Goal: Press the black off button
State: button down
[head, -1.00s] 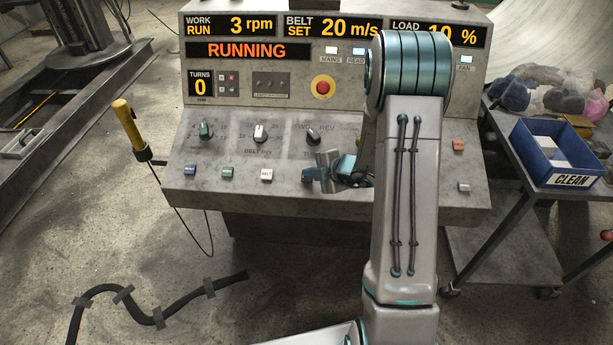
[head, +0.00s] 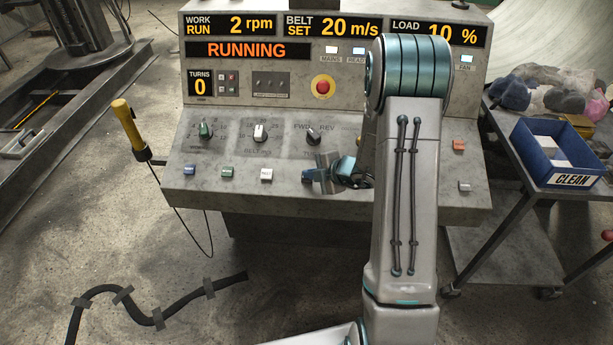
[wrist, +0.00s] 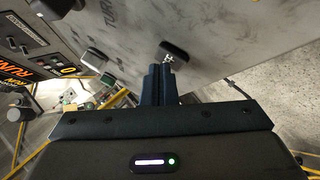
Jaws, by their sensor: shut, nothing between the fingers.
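The grey control console (head: 225,140) stands ahead of me, with a row of push buttons along its sloped lower face. My gripper (head: 323,173) is at that row, right of the white button, with its fingers shut and empty. The wrist view shows the two dark fingers of my gripper (wrist: 160,68) close in front of a black button (wrist: 178,49) on the grey panel. I cannot tell whether they touch it. The orange display (head: 234,50) reads RUNNING.
A red stop button (head: 323,87) is higher up. A yellow-handled lever (head: 124,120) stands at the left. A cart with a blue CLEAN bin (head: 545,165) is at the right.

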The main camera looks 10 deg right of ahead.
jog(key=shift+s+a+r+p, duration=0.1)
jog(key=shift+s+r+p, duration=0.2)
jog(key=shift+r+p, duration=0.55)
jog(key=r+p, duration=0.1)
jog(key=s+r+p, duration=0.1)
jog(key=r, duration=0.1)
jog(key=r+p, duration=0.1)
jog(key=p, duration=0.1)
jog(key=shift+s+a+r, duration=0.25)
jog(key=shift+s+r, duration=0.05)
jog(key=shift+r, duration=0.05)
jog(key=shift+r, duration=0.1)
dwell(0.6)
